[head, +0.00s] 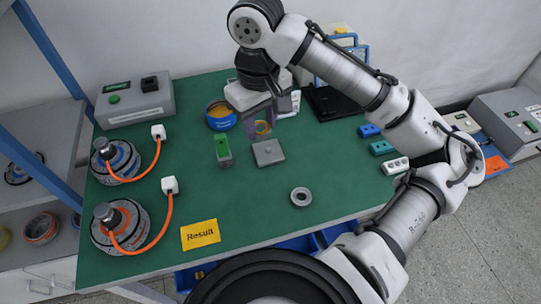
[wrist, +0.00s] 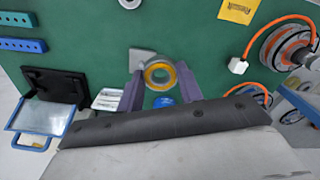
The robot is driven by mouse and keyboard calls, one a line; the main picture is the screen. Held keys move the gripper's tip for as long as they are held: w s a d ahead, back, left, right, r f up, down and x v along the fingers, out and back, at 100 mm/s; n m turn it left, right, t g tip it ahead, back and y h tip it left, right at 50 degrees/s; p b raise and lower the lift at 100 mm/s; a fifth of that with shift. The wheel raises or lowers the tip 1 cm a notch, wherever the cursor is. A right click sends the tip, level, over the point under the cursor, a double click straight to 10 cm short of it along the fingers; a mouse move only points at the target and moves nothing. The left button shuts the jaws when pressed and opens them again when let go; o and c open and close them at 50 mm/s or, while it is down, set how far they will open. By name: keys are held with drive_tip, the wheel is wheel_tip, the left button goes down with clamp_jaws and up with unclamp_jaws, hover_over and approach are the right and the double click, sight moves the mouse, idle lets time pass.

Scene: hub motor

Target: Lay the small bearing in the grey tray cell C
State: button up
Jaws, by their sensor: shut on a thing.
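My gripper (wrist: 157,88) has its two purple fingers shut on a yellow-and-grey ring (wrist: 160,73), which looks like a bearing. In the head view the ring (head: 263,128) is held between the fingers above the back middle of the green table, its open face turned to the camera. A second ring, plain grey (head: 301,196), lies flat on the table at the right front and shows at the top edge of the wrist view (wrist: 130,3). I cannot tell from size which ring is the small bearing. No grey tray with lettered cells can be made out.
A grey square plate with a knob (head: 268,154) and a green-topped block (head: 223,152) lie near the gripper. A blue round container (head: 220,116) stands behind. Two motors with orange cables (head: 120,222) occupy the left. The yellow Result card (head: 200,235) lies in front.

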sight(263, 185)
wheel_tip(263, 185, down, 20)
drive_tip(key=shift+s+r, duration=0.1)
idle(0.4)
drive_tip(key=shift+b, duration=0.3)
drive_tip(key=shift+f, duration=0.2)
drive_tip(key=o, duration=1.1)
